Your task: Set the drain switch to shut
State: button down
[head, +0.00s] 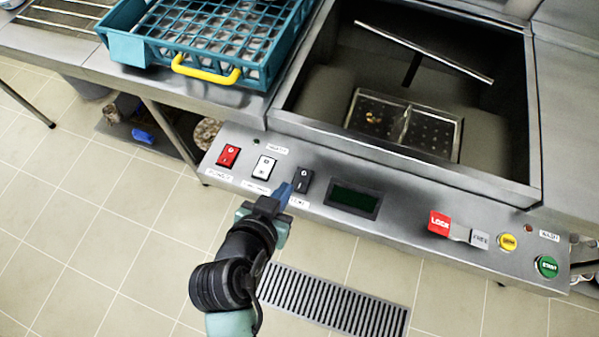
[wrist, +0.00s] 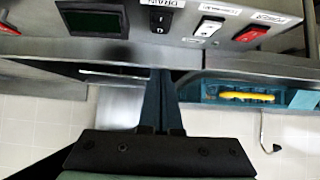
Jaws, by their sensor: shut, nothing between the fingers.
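The drain switch is a black rocker (head: 302,181) on the front control panel, left of the dark display. It also shows in the wrist view (wrist: 160,19), with 0 and I marks and a label that seems to read DRAIN. I cannot tell which side of the rocker is pressed in. My gripper (head: 284,191) is shut and empty, its blue fingertips just left of and below the black switch in the head view. In the wrist view the fingertips (wrist: 160,76) point toward the panel below the switch, with a gap between them.
A white rocker (head: 264,167) and a red rocker (head: 228,156) sit left of the drain switch. Right of it are a green display (head: 353,199), a red LOCK tag (head: 439,222), a yellow button (head: 507,242) and a green button (head: 547,266). A teal rack (head: 262,72) stands behind, beside the open basin (head: 497,176).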

send_over(303, 171)
jog(key=s+a, duration=0.1)
jog(key=s, duration=0.2)
jog(key=f, duration=0.5)
jog(key=shift+s+f, duration=0.2)
jog(key=shift+f, duration=0.15)
jog(key=shift+w+d+f, duration=0.1)
jog(key=shift+w+f, duration=0.05)
jog(key=shift+f, duration=0.5)
jog(key=shift+w+f, duration=0.15)
jog(key=shift+f, duration=0.45)
jog(key=shift+w+f, duration=0.1)
jog(key=shift+f, duration=0.85)
jog(key=shift+w+f+b, duration=0.25)
jog(key=shift+f+b, duration=0.2)
jog(key=shift+b, duration=0.1)
jog(key=shift+s+r, duration=0.1)
jog(key=shift+r, duration=0.05)
jog(key=shift+w+d, duration=0.1)
jog(key=shift+w, duration=0.1)
